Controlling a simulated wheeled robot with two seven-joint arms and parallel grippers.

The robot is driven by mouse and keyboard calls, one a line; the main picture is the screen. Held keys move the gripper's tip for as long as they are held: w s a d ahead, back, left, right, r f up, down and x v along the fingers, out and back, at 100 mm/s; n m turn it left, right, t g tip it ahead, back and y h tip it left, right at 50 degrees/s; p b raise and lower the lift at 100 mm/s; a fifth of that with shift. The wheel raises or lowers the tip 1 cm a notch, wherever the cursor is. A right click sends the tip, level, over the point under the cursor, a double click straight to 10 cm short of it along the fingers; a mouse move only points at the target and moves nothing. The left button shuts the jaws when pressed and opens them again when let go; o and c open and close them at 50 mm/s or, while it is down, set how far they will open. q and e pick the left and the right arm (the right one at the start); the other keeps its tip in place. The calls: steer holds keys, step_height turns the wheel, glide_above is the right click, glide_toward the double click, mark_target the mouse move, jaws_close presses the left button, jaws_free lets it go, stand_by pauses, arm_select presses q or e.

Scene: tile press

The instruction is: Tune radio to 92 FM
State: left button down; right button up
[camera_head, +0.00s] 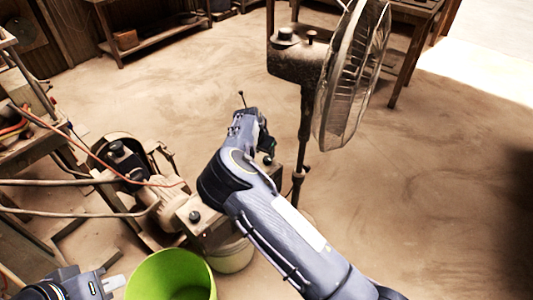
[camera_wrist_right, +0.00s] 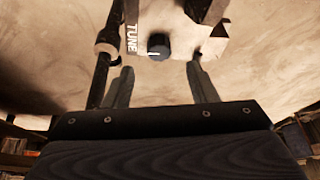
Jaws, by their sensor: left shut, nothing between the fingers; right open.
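A black tuning knob (camera_wrist_right: 158,46) with a white pointer line shows in the right wrist view, beside a white TUNE label (camera_wrist_right: 131,38). My right gripper (camera_wrist_right: 162,80) is open, its two fingers apart on either side below the knob and not visibly touching it. No number scale is readable. In the head view a beige box, seemingly the radio (camera_head: 205,218), has a dark knob (camera_head: 194,216) and is largely covered by my right arm. My left gripper (camera_head: 114,284) is shut and empty at the bottom left, away from the box.
A green bucket (camera_head: 170,277) stands beside my left gripper, with a pale bucket (camera_head: 232,257) under the box. A motor-like machine (camera_head: 128,160) and hoses lie left. A standing fan (camera_head: 352,75) rises behind my right arm. Open floor (camera_head: 440,170) lies right.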

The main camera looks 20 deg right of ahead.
mark_target(267, 158)
steer(key=x, duration=0.6)
steer(key=shift+d+f, duration=0.1)
steer(key=shift+f, duration=0.1)
steer(key=c, duration=1)
